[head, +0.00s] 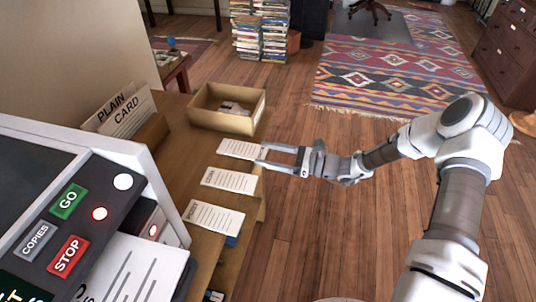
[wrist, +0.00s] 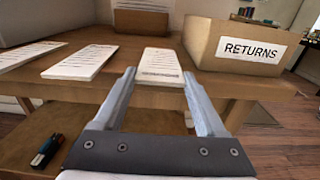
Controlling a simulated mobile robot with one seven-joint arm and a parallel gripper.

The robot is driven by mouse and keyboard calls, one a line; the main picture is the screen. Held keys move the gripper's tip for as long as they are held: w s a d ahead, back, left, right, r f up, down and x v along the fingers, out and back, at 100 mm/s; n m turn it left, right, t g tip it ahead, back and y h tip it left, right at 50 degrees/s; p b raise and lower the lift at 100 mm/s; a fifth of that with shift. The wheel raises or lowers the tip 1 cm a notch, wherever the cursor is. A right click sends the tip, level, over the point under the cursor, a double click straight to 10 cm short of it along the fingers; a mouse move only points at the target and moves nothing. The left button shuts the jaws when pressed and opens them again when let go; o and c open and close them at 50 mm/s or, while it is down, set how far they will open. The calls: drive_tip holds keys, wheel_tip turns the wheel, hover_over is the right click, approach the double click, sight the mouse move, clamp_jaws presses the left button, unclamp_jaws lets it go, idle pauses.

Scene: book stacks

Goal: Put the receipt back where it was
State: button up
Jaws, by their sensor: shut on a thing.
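Three white printed slips lie in a row along the right edge of the wooden table. My gripper (head: 260,156) reaches in from the right and is shut on the farthest slip (head: 238,149). In the wrist view, my gripper's fingers (wrist: 159,73) straddle the near end of this slip (wrist: 160,62), which looks flat. I cannot tell whether it touches the tabletop. The middle slip (head: 229,180) and the nearest slip (head: 214,217) lie apart from my gripper; their headings are only partly readable. I cannot tell which slip is the receipt.
An open box (head: 222,121) marked RETURNS in the wrist view (wrist: 230,46) stands just beyond the held slip. A copier panel (head: 75,235) fills the near left. A holder with PLAIN and CARD signs (head: 125,112) stands at the back left. Floor right of the table is clear.

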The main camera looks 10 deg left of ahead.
drive_tip(key=o, duration=1.4)
drive_tip(key=shift+f, duration=0.1)
drive_tip(key=s+d+p, duration=0.2)
drive_tip(key=d+p, duration=0.1)
drive_tip(key=d, duration=0.9)
drive_tip(key=s+d+r+n+t+h, duration=0.1)
drive_tip(key=s+d+r+n+h, duration=0.3)
drive_tip(key=s+r+n+h, duration=0.5)
drive_tip(key=s+d+r+n+t+h, duration=0.2)
drive_tip(key=s+d+r+n+h, duration=0.3)
drive_tip(key=s+r, duration=0.9)
drive_tip(key=shift+s+r+n+h, duration=0.4)
drive_tip(key=shift+r+n+h, duration=1.5)
drive_tip(key=shift+r+n, duration=0.7)
drive_tip(key=shift+f, duration=0.2)
wheel_tip(320, 180, up, 21)
drive_tip(key=p, duration=2.1)
drive_tip(key=shift+f, duration=0.2)
